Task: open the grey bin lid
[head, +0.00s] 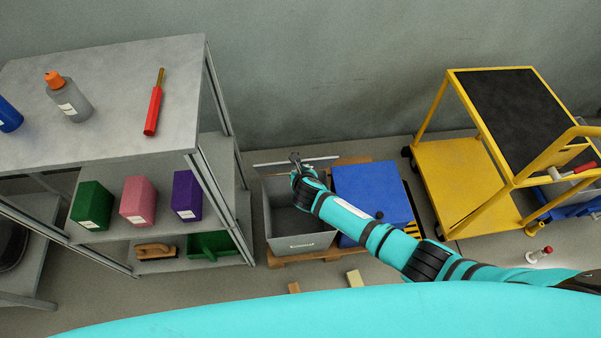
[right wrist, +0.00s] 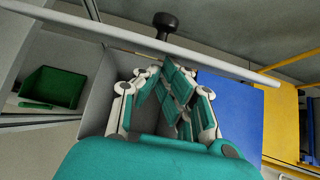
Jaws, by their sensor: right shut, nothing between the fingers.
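My right gripper (head: 300,172) is at the back of the bin opening, close to the lid. In the right wrist view the right gripper (right wrist: 172,78) is shut and empty, its tips just below the lid edge. I cannot tell whether they touch it. My left gripper is not in view.
A blue bin lid (head: 368,192) is right of the grey bin, both on a wooden pallet (head: 282,259). A grey shelf (head: 120,120) with bottles and coloured boxes stands left. A yellow cart (head: 455,185) stands right. Small blocks (head: 355,278) lie on the floor in front.

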